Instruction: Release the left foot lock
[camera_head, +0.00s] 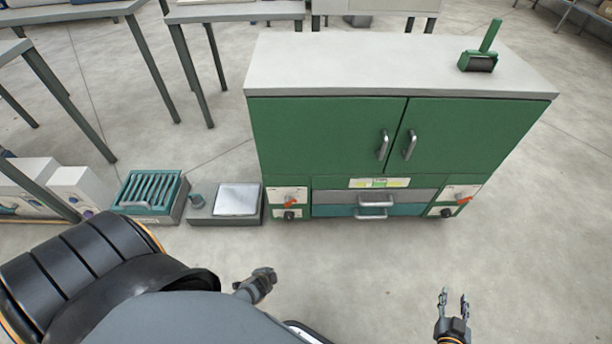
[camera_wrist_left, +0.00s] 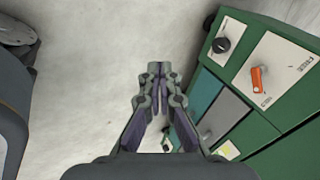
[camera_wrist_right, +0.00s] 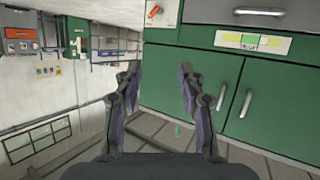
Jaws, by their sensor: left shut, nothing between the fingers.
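A green cabinet (camera_head: 325,135) has a white panel at each lower front corner. The left panel bears an orange lever (camera_head: 291,203) and a black knob (camera_head: 289,214). The left wrist view shows this orange lever (camera_wrist_left: 257,78) pointing toward a small label that seems to read HOLD, with FREE printed further along the panel. The black knob (camera_wrist_left: 221,45) sits beside it. My left gripper (camera_head: 263,280) is shut and empty, in front of the panel and apart from it; its fingertips meet in the left wrist view (camera_wrist_left: 157,70). My right gripper (camera_head: 453,297) is open and empty, clear of the cabinet.
Another orange lever (camera_head: 464,200) sits on the right panel. Drawers (camera_head: 375,203) with handles lie between the panels. A slotted green tray (camera_head: 151,191) and a grey scale-like box (camera_head: 237,199) are left of the cabinet. The floor in front is clear.

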